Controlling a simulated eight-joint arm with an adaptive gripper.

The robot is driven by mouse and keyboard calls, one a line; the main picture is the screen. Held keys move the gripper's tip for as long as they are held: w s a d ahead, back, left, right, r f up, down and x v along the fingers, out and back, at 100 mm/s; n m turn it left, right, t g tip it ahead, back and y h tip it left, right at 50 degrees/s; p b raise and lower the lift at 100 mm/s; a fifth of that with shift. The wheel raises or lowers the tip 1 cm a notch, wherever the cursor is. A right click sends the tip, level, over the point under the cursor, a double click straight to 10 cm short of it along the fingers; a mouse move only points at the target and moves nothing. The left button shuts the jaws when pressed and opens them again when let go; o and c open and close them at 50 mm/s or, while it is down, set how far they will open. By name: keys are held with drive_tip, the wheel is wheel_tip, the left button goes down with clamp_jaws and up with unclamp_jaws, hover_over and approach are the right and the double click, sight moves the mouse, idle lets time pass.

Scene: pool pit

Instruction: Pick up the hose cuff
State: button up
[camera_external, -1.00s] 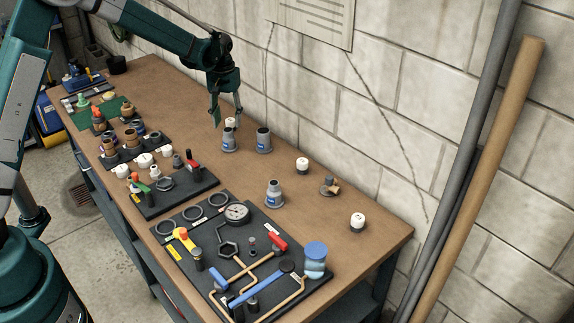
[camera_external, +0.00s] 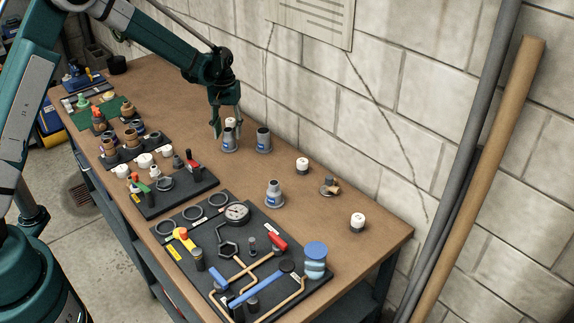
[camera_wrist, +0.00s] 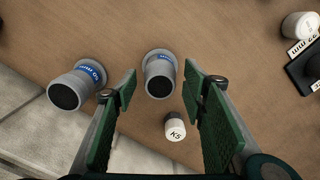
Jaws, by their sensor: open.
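Several alike grey hose cuffs with blue labels stand on the brown workbench (camera_external: 325,225). One cuff (camera_external: 230,146) is under my gripper (camera_external: 227,131) in the external view. A second cuff (camera_external: 264,141) stands just right of it, and a third cuff (camera_external: 274,196) is nearer the front. In the wrist view, one cuff (camera_wrist: 159,75) shows between the open green-padded fingers of my gripper (camera_wrist: 160,88), its dark mouth facing the camera. Nothing is held. I cannot tell whether the fingertips reach down beside the cuff.
A white cap marked K5 (camera_wrist: 175,127) stands close to the cuff between the fingers. Black trays with fittings (camera_external: 185,196) and a gauge board (camera_external: 205,238) fill the bench's left and front. The block wall (camera_external: 375,120) borders the back.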

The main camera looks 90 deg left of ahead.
drive_tip(key=c, duration=1)
drive_tip(key=shift+c, duration=0.4)
drive_tip(key=shift+r, duration=0.4)
drive_tip(key=shift+c, duration=1)
drive_tip(key=shift+r, duration=4.6)
drive_tip(key=shift+c, duration=0.2)
